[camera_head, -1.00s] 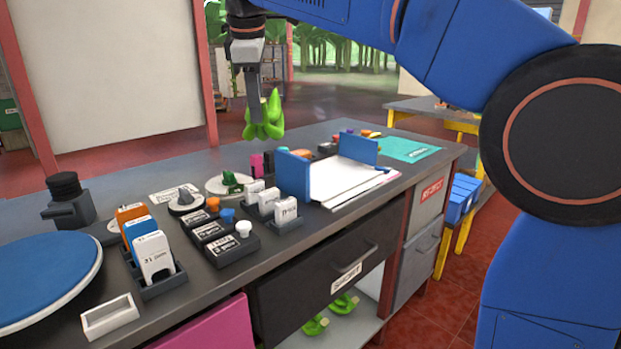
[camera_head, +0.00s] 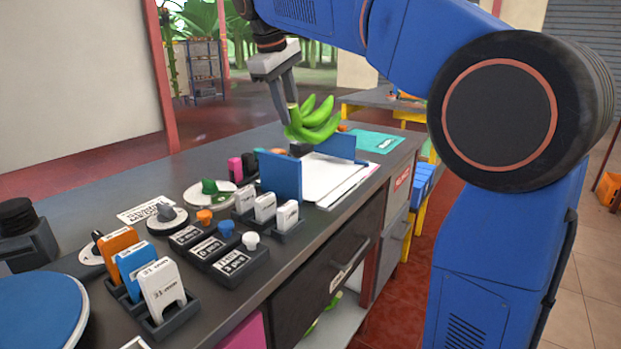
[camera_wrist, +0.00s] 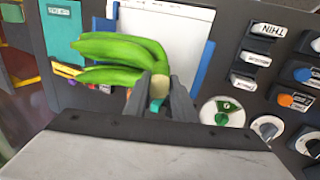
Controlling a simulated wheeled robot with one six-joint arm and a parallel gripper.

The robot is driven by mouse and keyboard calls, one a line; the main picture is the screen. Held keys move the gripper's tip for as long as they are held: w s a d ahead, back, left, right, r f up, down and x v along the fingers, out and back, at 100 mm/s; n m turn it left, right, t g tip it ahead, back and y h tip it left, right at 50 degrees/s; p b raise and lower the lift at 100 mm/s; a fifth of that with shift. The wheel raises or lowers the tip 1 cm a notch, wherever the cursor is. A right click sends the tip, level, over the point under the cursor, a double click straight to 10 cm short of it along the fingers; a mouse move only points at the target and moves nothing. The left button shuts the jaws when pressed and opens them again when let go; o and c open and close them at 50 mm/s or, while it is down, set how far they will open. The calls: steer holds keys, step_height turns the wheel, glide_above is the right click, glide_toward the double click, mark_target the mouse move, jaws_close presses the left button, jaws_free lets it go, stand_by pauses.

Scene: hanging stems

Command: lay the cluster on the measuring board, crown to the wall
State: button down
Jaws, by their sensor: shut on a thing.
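A green banana cluster (camera_head: 316,124) hangs from my gripper (camera_head: 287,98). In the wrist view the cluster (camera_wrist: 115,50) covers part of the white measuring board (camera_wrist: 180,28). The board also shows in the head view (camera_head: 335,184), lying on the bench between two blue walls, the near one (camera_head: 281,175) and the far one (camera_head: 334,147). The cluster is held above the bench, near the far wall; its exact height is unclear.
Label blocks with knobs (camera_head: 218,249) and card holders (camera_head: 266,210) stand left of the board. A round dial plate (camera_head: 209,192) and a teal mat (camera_head: 374,141) flank it. The bench's left back stretch is clear.

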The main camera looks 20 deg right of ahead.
steer(key=shift+d+f, duration=0.15)
steer(key=shift+d, duration=0.25)
step_height(320, 180, down, 10)
stand_by(0.4)
steer(key=shift+d, duration=0.1)
steer(key=c, duration=1.5)
jaws_free()
steer(key=shift+o, duration=0.2)
steer(key=v, duration=1.2)
